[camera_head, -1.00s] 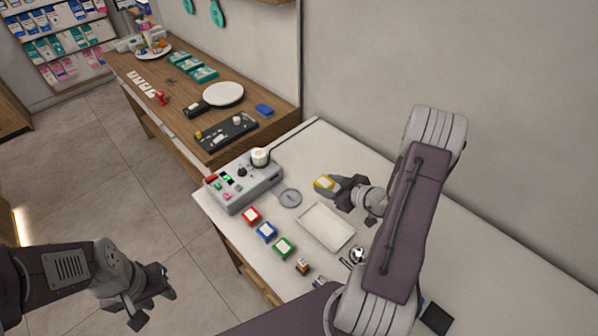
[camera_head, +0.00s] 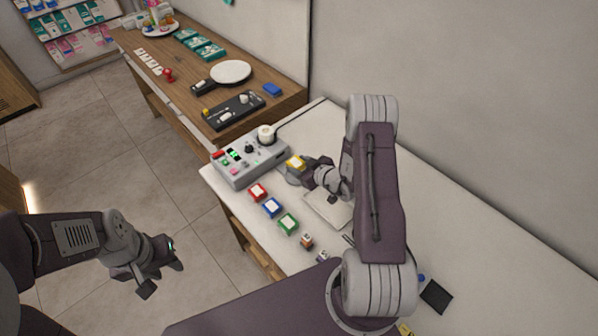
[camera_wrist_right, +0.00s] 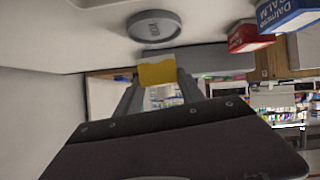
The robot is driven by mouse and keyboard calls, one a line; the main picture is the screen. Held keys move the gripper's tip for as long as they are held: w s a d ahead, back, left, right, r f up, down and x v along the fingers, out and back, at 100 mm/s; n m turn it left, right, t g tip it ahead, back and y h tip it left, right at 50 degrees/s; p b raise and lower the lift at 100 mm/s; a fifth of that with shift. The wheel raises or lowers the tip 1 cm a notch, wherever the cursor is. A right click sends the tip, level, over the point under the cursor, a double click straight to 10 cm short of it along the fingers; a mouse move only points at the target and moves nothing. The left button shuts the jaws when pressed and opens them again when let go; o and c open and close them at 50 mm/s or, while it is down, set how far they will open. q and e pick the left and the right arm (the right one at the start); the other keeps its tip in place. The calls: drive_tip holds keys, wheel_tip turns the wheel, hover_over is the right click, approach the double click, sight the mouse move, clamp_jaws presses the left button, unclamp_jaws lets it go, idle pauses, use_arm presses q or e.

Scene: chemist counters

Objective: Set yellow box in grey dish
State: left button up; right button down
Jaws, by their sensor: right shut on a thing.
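The yellow box (camera_head: 296,162) is held between the fingers of my right gripper (camera_head: 301,167), above the white counter. In the right wrist view the yellow box (camera_wrist_right: 157,73) sits between the fingertips, with the round grey dish (camera_wrist_right: 157,27) just beyond it and apart from it in the picture. In the head view the dish is mostly hidden beneath the box and gripper. My left gripper (camera_head: 162,277) is open and empty over the floor, away from the counter.
A grey control device (camera_head: 250,163) stands just left of the dish. Red (camera_head: 258,192), blue (camera_head: 272,207) and green (camera_head: 288,222) boxes line the counter's front edge. A white tray (camera_head: 326,210) lies partly under my right arm. The right side of the counter is mostly clear.

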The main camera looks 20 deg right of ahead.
wheel_tip(320, 180, down, 4)
drive_tip(key=shift+w+d+f, duration=0.1)
drive_tip(key=shift+f, duration=0.15)
drive_tip(key=c, duration=0.7)
unclamp_jaws()
